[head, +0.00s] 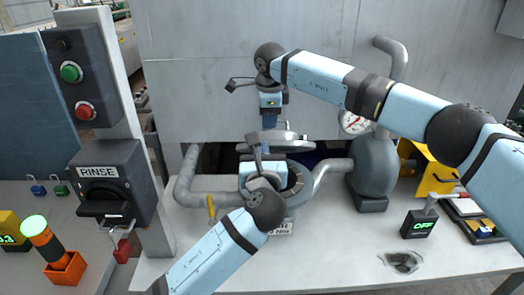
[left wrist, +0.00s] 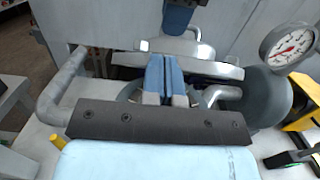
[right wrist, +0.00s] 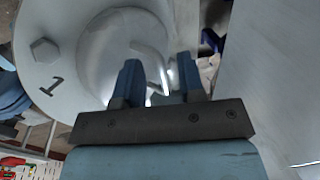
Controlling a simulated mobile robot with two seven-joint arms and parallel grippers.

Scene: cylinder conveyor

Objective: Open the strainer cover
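The strainer cover (head: 291,137) is a grey metal disc. It appears raised above the strainer body (head: 296,184), whose round rim shows beneath it. In the right wrist view the cover (right wrist: 62,70) has a bolt, the number 1, a dome and a bent handle (right wrist: 148,62). My right gripper (head: 269,122) points down over the cover. Its fingers (right wrist: 158,80) are apart, with the handle between and beyond them; contact is unclear. My left gripper (head: 254,146) is in front of the cover, its fingers (left wrist: 164,72) together, pointing at the cover's edge (left wrist: 215,70). Nothing shows between them.
Pipes (head: 200,196) flank the strainer. A grey tank (head: 374,165) with a gauge (head: 353,122) stands at right. A RINSE switch box (head: 110,180) is at left. An OFF display (head: 419,224) and a clear dish (head: 402,261) sit at right. The front bench is mostly clear.

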